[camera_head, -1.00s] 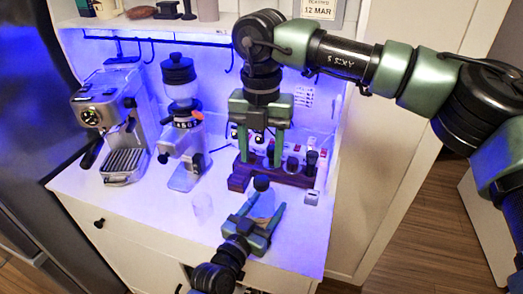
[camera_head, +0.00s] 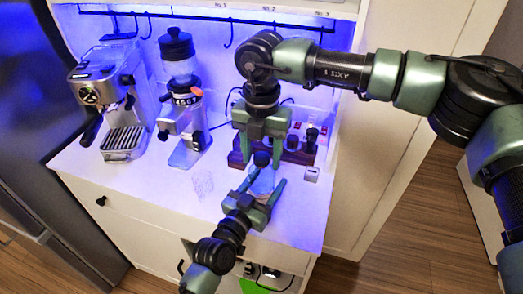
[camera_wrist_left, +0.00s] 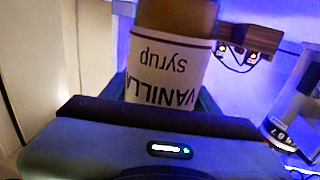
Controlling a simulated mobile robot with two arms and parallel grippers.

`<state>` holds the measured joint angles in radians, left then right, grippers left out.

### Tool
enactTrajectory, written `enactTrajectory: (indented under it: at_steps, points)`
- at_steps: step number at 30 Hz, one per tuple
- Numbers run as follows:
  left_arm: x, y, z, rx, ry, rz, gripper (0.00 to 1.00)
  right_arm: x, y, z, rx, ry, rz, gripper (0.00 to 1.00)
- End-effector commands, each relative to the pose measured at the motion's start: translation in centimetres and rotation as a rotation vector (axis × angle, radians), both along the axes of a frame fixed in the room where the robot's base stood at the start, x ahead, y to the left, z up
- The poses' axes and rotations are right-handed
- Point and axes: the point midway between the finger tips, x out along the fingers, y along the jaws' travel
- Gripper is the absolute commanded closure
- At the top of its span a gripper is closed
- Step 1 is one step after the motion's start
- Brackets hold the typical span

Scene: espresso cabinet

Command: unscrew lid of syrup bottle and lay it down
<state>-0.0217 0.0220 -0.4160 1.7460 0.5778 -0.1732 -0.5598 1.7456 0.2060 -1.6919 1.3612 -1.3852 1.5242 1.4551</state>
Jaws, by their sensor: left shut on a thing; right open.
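The syrup bottle (camera_head: 263,184) stands on the white counter near its front edge, with its dark lid (camera_head: 262,158) on top. My left gripper (camera_head: 266,179) is shut on the bottle's body from the front. The left wrist view shows the bottle (camera_wrist_left: 168,75) with an upside-down "VANILLA syrup" label between the fingers; its top is out of that picture. My right gripper (camera_head: 262,163) points down from above. It is open, with one finger on each side of the lid; I cannot tell whether either finger touches it.
A clear glass (camera_head: 203,183) stands left of the bottle. Behind are a dark wooden rack (camera_head: 237,159) and a small pale block (camera_head: 312,174). The grinder (camera_head: 183,100) and espresso machine (camera_head: 108,95) stand at the left. Counter between glass and bottle is clear.

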Motion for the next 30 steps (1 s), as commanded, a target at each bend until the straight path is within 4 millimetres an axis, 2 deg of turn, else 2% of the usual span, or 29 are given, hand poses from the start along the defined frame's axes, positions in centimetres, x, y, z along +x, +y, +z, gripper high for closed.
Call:
enactTrajectory:
  at_steps: [2, 7, 11, 14, 17, 30]
  points:
    - [0.01, 0.00, 0.03, 0.000, -0.001, 0.000, 1.00, 0.01, -0.01, 0.01, 0.000, 0.000, 0.000, 0.52]
    - [0.01, 0.00, 0.03, 0.000, -0.001, 0.000, 1.00, 0.01, -0.01, 0.03, 0.000, 0.000, 0.000, 0.99]
    - [0.01, 0.00, 0.03, 0.000, -0.001, 0.000, 1.00, 0.01, 0.00, 0.04, 0.000, 0.000, 0.007, 1.00]
    - [0.01, 0.00, 0.03, 0.000, -0.001, 0.000, 1.00, -0.01, 0.01, 0.05, 0.001, 0.001, 0.084, 1.00]
    - [0.01, 0.00, 0.03, 0.000, 0.000, 0.000, 1.00, -0.01, 0.03, 0.09, 0.003, 0.001, 0.268, 1.00]
    - [0.00, -0.01, 0.01, 0.000, 0.000, 0.000, 1.00, 0.03, 0.01, 0.24, 0.002, -0.001, 1.357, 1.00]
